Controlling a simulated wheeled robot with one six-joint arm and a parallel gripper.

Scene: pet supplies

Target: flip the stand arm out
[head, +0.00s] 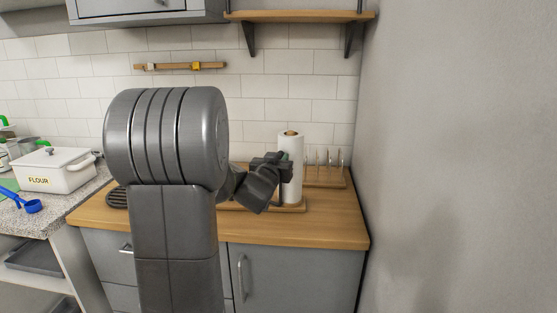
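A paper towel stand with a wooden base (292,208) and a white roll (294,180) stands upright on the wooden counter in the head view. A wooden knob tops the roll. My gripper (283,165) is at the left front side of the roll, overlapping its left edge in the picture. A dark upright bar shows just below the gripper, against the roll; I cannot tell if it is the stand arm or part of the gripper. The fingers are small and dark, so their opening and any contact with the stand are unclear. My arm hides the area left of the stand.
A wooden rack (329,183) with upright prongs stands right behind the roll, near the grey wall (455,160). A white flour box (56,176) and blue scoop (33,206) sit on the left counter. A shelf (300,16) hangs above. The counter front right is clear.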

